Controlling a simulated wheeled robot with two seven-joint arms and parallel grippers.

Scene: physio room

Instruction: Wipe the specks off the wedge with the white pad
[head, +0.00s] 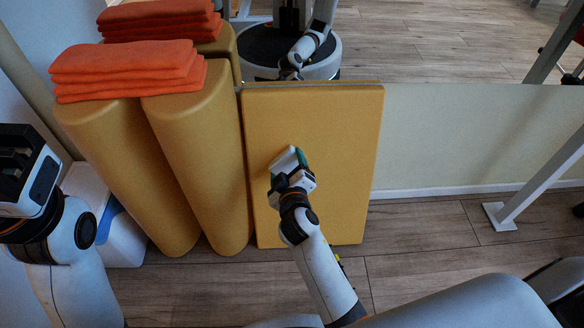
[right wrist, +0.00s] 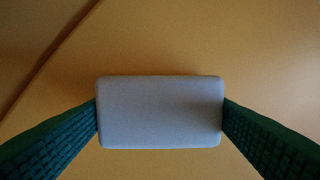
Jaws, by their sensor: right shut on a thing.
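The wedge (head: 340,150) is a yellow upholstered block standing upright against the wall, with its broad face towards me. Its surface also fills the background of the right wrist view (right wrist: 200,40). My right gripper (head: 291,165) is in front of the middle of that face, shut on the white pad (head: 284,160). In the right wrist view the pad (right wrist: 160,112) sits between both green fingers; I cannot tell whether it touches the wedge. I can make out no specks; the gripper and pad hide part of the face. My left gripper (head: 22,165) is at the left edge, its jaw opening unclear.
Two yellow bolsters (head: 190,150) stand left of the wedge, with folded orange towels (head: 125,70) on top. A white and blue box (head: 120,235) is on the floor behind my left arm. A mirror (head: 440,45) reflects the room. A white metal post (head: 540,185) stands at right.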

